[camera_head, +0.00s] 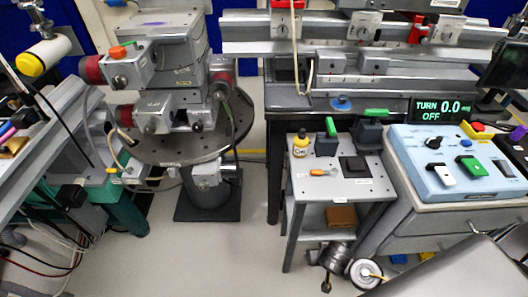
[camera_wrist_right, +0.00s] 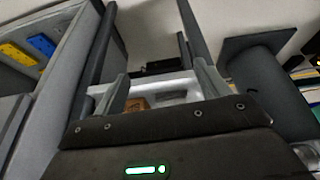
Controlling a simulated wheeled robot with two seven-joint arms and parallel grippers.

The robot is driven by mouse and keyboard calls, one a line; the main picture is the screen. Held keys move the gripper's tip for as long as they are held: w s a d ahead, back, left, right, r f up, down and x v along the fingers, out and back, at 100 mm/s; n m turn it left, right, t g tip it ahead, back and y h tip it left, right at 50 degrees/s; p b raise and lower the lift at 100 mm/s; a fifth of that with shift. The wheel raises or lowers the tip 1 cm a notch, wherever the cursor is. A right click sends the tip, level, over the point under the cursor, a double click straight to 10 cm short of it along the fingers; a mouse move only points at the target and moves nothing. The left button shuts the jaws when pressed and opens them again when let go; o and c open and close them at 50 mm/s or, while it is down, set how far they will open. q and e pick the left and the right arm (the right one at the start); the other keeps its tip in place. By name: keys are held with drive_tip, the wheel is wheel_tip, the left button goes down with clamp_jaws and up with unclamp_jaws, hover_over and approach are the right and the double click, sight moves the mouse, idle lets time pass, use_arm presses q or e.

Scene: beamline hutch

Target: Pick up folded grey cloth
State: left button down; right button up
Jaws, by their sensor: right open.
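In the right wrist view my right gripper (camera_wrist_right: 161,86) is open and empty, with its two fingers apart. Between and beyond the fingers shows a pale shelf surface with a flat grey patch (camera_wrist_right: 172,97) on it. The patch may be the folded grey cloth, but it is partly hidden by my gripper body and I cannot be sure. A brown block (camera_wrist_right: 137,103) sits beside it. In the head view the same brown block (camera_head: 341,217) is on the cart's lower shelf; no cloth stands out clearly there. My left gripper is in neither view.
The small cart (camera_head: 372,188) carries a yellow bottle (camera_head: 300,145), an orange-handled tool (camera_head: 322,172) and dark blocks on top. A drawer cabinet (camera_head: 430,232) stands close on its right. Metal fittings (camera_head: 338,254) lie low before the cart. Open floor (camera_head: 240,255) lies left.

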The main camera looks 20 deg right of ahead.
sight(312, 223)
drive_tip(key=shift+w+d+r+p, duration=0.25)
drive_tip(key=shift+w+d, duration=0.1)
drive_tip(key=shift+w, duration=0.95)
drive_tip(key=shift+w+d+r+p, duration=0.1)
drive_tip(key=shift+w+d+p, duration=0.25)
drive_tip(key=shift+w, duration=1)
drive_tip(key=shift+w+d+r+p, duration=0.2)
drive_tip(key=shift+w+d, duration=0.2)
drive_tip(key=shift+w, duration=0.9)
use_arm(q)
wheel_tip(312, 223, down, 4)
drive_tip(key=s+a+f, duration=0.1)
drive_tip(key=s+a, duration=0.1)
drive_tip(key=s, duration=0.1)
use_arm(e)
drive_tip(key=w, duration=0.2)
drive_tip(key=w+d, duration=0.1)
drive_tip(key=shift+w+d+f, duration=0.15)
drive_tip(key=shift+w+f, duration=0.05)
drive_tip(key=shift+w, duration=0.2)
drive_tip(key=shift+b+x, duration=0.55)
drive_tip(key=shift+x, duration=0.5)
drive_tip(key=shift+f, duration=0.25)
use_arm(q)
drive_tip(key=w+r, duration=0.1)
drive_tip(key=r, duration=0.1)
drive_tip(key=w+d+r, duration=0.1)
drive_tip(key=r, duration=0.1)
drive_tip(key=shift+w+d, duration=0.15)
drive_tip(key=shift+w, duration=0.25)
